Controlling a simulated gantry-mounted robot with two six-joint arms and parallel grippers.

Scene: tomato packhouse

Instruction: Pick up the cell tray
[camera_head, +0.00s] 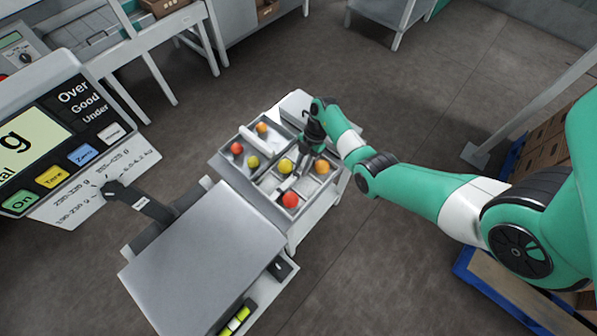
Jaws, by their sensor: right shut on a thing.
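The cell tray (266,186) is a grey tray split by dividers, on a small white stand in the middle of the head view. It holds a red tomato (290,200), a yellow-orange one (285,166) and an orange one (322,166) in separate cells. My right gripper (291,182) reaches down into the tray from the right, with its fingers shut on the cell tray around its middle dividers. The fingers and wrist hide part of the cells. I cannot tell whether the tray is clear of the stand. My left gripper is out of view.
A second grey tray (224,165) with red, orange and yellow tomatoes adjoins on the left. A scale with a flat metal plate (200,262) stands in front, its large display (40,135) at left. Blue pallets with boxes (545,143) are at right. Open floor lies behind.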

